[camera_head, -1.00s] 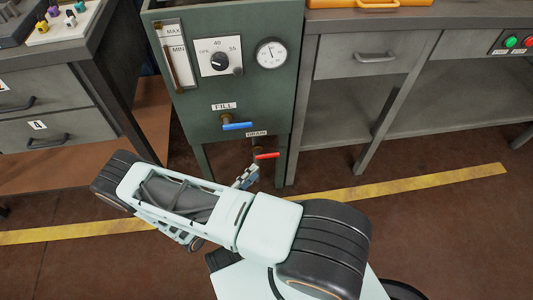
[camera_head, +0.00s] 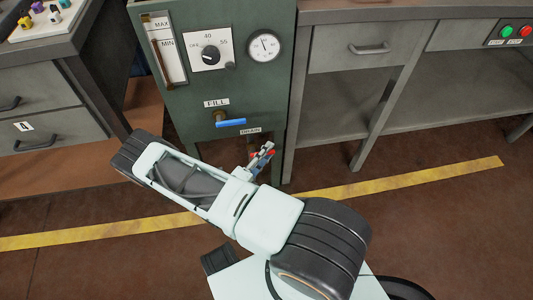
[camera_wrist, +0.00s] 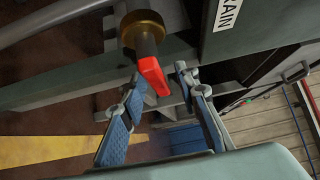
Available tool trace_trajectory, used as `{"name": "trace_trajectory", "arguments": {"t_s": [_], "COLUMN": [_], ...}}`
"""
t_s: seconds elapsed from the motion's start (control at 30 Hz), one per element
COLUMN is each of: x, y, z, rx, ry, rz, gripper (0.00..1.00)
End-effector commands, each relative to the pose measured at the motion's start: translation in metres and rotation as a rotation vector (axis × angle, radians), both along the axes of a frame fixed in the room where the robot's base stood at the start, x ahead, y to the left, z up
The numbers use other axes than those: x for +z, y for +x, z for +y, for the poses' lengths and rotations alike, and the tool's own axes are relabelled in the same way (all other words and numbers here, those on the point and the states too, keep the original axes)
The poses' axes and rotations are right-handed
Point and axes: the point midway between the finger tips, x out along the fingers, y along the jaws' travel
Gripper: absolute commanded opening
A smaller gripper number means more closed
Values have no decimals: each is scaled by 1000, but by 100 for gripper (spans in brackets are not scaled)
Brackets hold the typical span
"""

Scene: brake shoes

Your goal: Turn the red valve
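The red valve handle (camera_wrist: 153,77) sits on a brass stem (camera_wrist: 142,33) under the DRAIN label in the wrist view. In the head view the red valve (camera_head: 253,154) is low on the green cabinet, partly hidden by my gripper (camera_head: 264,156). My gripper also shows in the wrist view (camera_wrist: 160,79), with its two blue-padded fingers apart and nothing clamped. The end of the red handle lies between the fingertips in that picture; I cannot tell whether either finger touches it.
The green cabinet (camera_head: 185,110) carries a dial, a gauge (camera_head: 264,46) and a blue FILL handle (camera_head: 230,122) above the red valve. A cabinet leg stands close on the right. Grey benches (camera_head: 340,70) flank it. The floor in front has a yellow stripe (camera_head: 400,184).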

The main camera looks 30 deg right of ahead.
Motion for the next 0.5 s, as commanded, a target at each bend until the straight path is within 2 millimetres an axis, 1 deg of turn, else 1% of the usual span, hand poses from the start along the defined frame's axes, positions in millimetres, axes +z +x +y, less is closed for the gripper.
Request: {"name": "trace_trajectory", "arguments": {"t_s": [0.2, 0.27, 0.47, 0.5], "x": [0, 0, 0, 0], "y": [0, 0, 0, 0], "z": [0, 0, 0, 0], "rx": [0, 0, 0, 0], "ry": [0, 0, 0, 0], "rz": [0, 0, 0, 0], "gripper": [29, 24, 1, 0]}}
